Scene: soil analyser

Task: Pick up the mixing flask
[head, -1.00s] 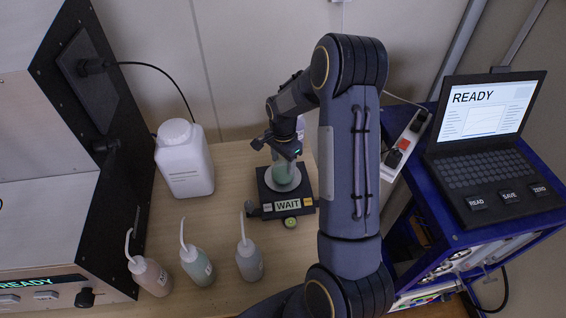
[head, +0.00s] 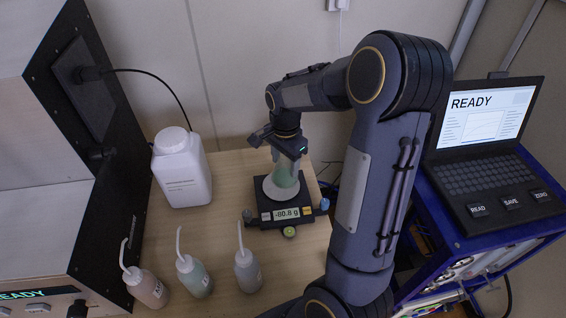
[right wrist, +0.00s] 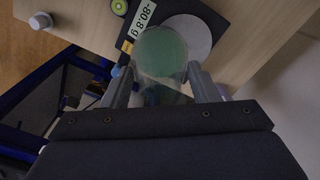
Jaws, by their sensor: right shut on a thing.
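The mixing flask (head: 285,174) is clear with green liquid inside. My right gripper (head: 287,160) is shut on its upper part, from above. In the head view the flask shows just over the round pan of the scale (head: 265,219), whose display reads -80.8 g. In the right wrist view the flask (right wrist: 160,60) sits between the two fingers of my right gripper (right wrist: 162,88), and the pale pan (right wrist: 192,35) shows bare beside it. The flask is held above the pan. My left gripper is not in view.
Three wash bottles (head: 193,275) stand at the table's front. A white jug (head: 182,175) stands at the back left, beside a large black-sided machine (head: 95,150). A laptop (head: 485,165) reading READY sits on a blue cart at the right. A small green-topped item (head: 289,231) lies before the scale.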

